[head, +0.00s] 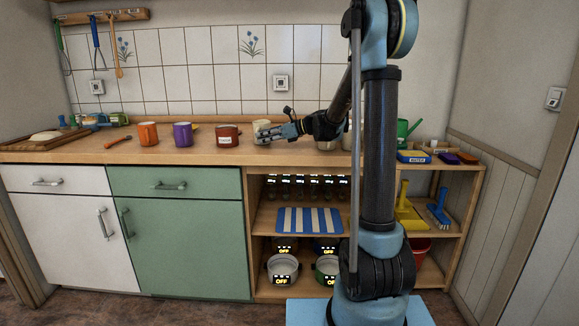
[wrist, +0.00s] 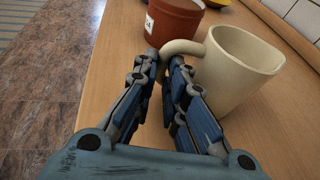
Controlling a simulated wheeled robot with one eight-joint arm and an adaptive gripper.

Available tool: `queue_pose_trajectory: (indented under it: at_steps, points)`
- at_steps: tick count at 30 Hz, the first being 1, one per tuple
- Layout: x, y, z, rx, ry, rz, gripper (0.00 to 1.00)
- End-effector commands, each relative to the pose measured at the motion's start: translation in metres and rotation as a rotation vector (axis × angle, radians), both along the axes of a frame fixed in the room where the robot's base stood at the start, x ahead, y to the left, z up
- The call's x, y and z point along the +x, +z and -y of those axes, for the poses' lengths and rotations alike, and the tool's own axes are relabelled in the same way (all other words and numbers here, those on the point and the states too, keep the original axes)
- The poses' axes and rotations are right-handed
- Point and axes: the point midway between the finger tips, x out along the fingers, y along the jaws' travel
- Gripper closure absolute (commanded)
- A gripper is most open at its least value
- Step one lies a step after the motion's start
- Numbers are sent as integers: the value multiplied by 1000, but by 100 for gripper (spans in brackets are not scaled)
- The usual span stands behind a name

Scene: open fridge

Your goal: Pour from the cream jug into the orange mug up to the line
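The cream jug (head: 262,127) stands on the wooden counter, right of the red-brown pot. It is large in the wrist view (wrist: 240,65), open top up, its handle towards me. My gripper (head: 297,128) reaches it from the right. In the wrist view the fingertips (wrist: 165,62) are close together on both sides of the handle and look closed on it. The jug's contents cannot be made out. The orange mug (head: 148,134) stands further left on the counter, upright. Its fill line and inside cannot be made out.
A purple mug (head: 183,134) and the labelled red-brown pot (head: 227,136) stand between the orange mug and the jug. The pot also shows beside the jug in the wrist view (wrist: 177,22). An orange spoon (head: 117,142) and a board (head: 40,143) lie left. The counter front is clear.

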Motion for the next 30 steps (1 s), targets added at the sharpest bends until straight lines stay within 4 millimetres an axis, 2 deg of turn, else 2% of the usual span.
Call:
queue_pose_trajectory:
  at_steps: [8, 30]
  points:
    - [0, 3, 0, 1, 0, 0, 100]
    - [0, 30, 0, 1, 0, 0, 100]
